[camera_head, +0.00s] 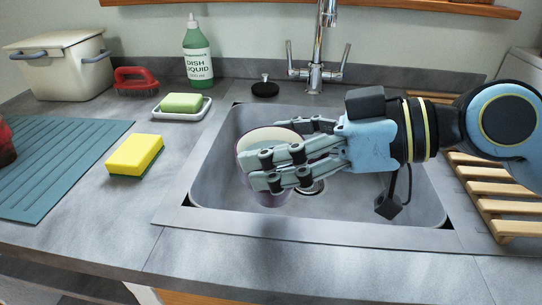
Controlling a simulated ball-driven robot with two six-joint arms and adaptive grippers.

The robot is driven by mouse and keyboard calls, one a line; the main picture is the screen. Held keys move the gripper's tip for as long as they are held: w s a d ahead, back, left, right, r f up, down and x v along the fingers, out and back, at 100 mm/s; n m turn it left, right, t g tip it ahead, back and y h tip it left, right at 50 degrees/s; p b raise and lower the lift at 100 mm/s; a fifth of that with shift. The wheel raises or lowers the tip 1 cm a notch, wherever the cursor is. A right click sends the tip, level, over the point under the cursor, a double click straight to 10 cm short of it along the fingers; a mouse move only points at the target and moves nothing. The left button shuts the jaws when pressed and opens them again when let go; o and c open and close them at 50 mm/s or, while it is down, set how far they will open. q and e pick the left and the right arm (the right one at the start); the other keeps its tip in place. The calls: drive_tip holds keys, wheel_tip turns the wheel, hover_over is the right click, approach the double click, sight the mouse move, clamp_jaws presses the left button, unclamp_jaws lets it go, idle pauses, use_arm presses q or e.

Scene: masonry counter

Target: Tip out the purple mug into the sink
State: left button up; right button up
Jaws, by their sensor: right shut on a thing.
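The purple mug (276,199) is over the sink (215,175), looking pale at its rim and purple low down. My right gripper (262,168) comes in from the right and is shut on the mug, its fingers covering much of the mug's side. The mug looks close to upright, with its pale inside partly in view. Its contents cannot be made out. The drain shows behind and below my gripper. My left gripper is not in view.
A tap (318,50) stands behind the sink. A yellow sponge (135,155), a soap dish (183,115) with green soap and a dish liquid bottle (197,55) are left of it. A wooden rack (500,205) lies right. The front counter is clear.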

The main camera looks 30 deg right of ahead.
drive_tip(key=shift+s+f, duration=0.35)
drive_tip(key=shift+s, duration=0.5)
drive_tip(key=shift+s+f, duration=0.15)
drive_tip(key=shift+w+d+m+p, duration=0.2)
drive_tip(key=shift+w+m+p, duration=0.3)
drive_tip(key=shift+p, duration=0.3)
drive_tip(key=shift+w+d+f+m+g+p, duration=0.2)
drive_tip(key=shift+w+m+g+p, duration=0.15)
drive_tip(key=shift+g+p, duration=0.15)
drive_tip(key=shift+w+d+r+m+p, duration=0.25)
drive_tip(key=shift+w+r+p, duration=0.15)
drive_tip(key=shift+p, duration=0.4)
drive_tip(key=shift+w+f+y, duration=0.1)
drive_tip(key=shift+f+y, duration=0.15)
drive_tip(key=shift+y, duration=0.05)
